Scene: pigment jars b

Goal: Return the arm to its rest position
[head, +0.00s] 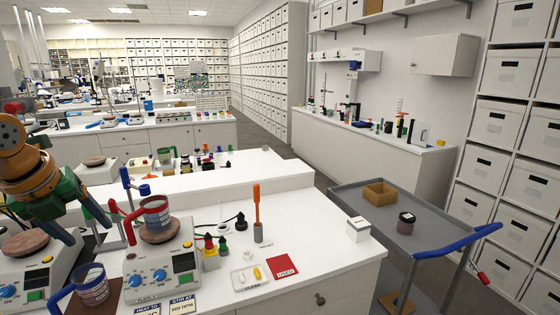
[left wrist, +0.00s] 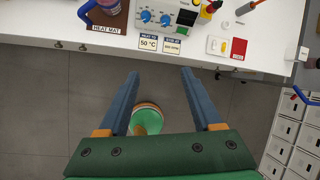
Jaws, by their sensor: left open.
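My left gripper (head: 90,232) is at the left of the head view, its blue fingers pointing down toward the bench. In the left wrist view my left gripper (left wrist: 159,74) has its fingers wide apart with nothing held between the tips, above the bench's front edge and the floor. A jar with a dark red band (head: 155,212) stands on the hot plate (head: 160,262). A blue-banded jar (head: 91,287) stands on the brown heat mat (head: 70,302). A dark jar (head: 406,223) sits on the grey cart (head: 365,212). My right gripper is not in view.
A second plate device (head: 30,265) stands at the left. Small bottles, an orange-handled tool (head: 257,208), a white tray (head: 248,277) and a red "USED" card (head: 283,267) are on the bench. The cart also holds a cardboard box (head: 380,192). Grey floor (left wrist: 50,110) lies in front of the bench.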

